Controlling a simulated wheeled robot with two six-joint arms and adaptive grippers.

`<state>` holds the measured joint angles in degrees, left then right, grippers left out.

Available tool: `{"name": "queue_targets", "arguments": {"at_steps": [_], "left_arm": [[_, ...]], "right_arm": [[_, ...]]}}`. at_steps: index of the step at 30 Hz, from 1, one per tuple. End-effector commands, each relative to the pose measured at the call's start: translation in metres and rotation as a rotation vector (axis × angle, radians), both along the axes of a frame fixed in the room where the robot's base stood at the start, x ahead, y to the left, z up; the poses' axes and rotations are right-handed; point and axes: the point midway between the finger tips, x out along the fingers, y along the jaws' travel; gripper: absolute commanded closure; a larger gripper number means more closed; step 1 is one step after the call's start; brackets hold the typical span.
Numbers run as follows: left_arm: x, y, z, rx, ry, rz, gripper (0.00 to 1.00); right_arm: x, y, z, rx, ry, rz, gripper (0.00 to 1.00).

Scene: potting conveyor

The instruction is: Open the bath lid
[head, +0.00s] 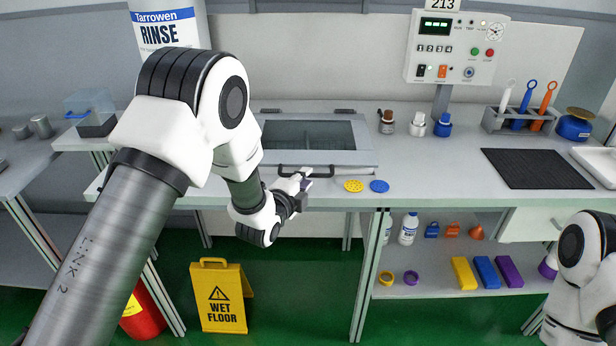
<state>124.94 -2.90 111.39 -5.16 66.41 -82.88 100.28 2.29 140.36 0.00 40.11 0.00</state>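The bath lid (372,158) is a pale grey frame with a dark see-through window, set in the counter at the centre of the head view. Hinges show along its far edge, and it looks flat and closed. A dark bar handle (322,176) runs along its front edge. My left gripper (302,181) is at the left part of this handle, at the counter's front edge. Its fingers are small and overlap the handle, so I cannot tell whether they grip it. My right arm shows at the lower right; its gripper is out of view.
Small bottles (387,122) stand right of the lid. A control box (455,48), tool rack (500,122) and black mat (536,168) are further right. A wet floor sign (222,298) stands below.

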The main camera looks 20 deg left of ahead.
Motion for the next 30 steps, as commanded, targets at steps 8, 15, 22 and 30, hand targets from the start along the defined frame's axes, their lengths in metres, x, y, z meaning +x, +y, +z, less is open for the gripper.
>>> {"name": "queue_targets", "arguments": {"at_steps": [8,15,22,30], "left_arm": [[0.028,-0.003,-0.006,-0.002,0.001,0.001,0.77],[0.028,-0.003,-0.006,-0.002,0.002,0.001,1.0],[0.027,-0.003,-0.005,-0.002,0.003,0.001,1.0],[0.027,-0.003,0.018,-0.014,0.044,0.0,1.0]], "right_arm": [[0.0,0.0,0.003,0.0,0.0,0.0,0.6],[0.0,0.0,0.003,0.0,0.001,0.0,0.6],[0.0,0.0,0.004,0.0,0.001,0.0,0.6],[0.0,0.0,0.025,0.0,0.001,0.0,0.6]]}}
